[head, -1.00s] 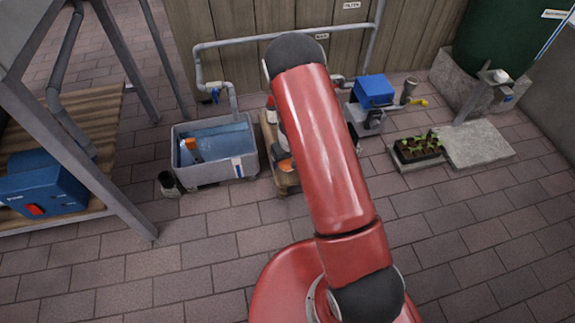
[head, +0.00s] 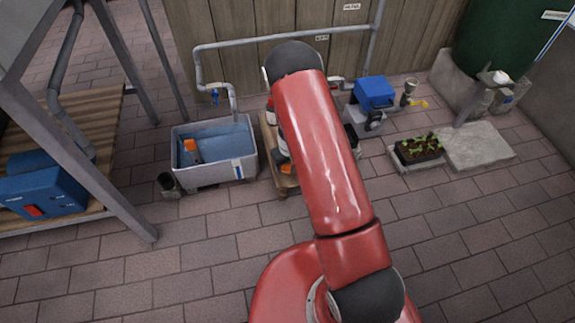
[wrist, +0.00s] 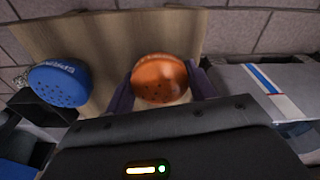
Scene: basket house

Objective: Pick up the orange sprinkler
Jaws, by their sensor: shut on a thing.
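The orange sprinkler (wrist: 159,78) shows its round, perforated orange face in the wrist view, above a wooden board (wrist: 105,35). My gripper (wrist: 160,88) is shut on it, with one dark finger against each side. Whether the sprinkler touches the board I cannot tell. In the head view my red arm covers most of this spot, and only a bit of orange (head: 286,169) shows beside it at the small wooden stand (head: 283,185).
A blue sprinkler head (wrist: 58,84) lies left of my gripper in the wrist view. A grey water tub (head: 215,179) with an orange-ended item (head: 190,146) stands left of the stand. A blue-topped pump (head: 375,92) and a seedling tray (head: 419,150) are right. Front paving is clear.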

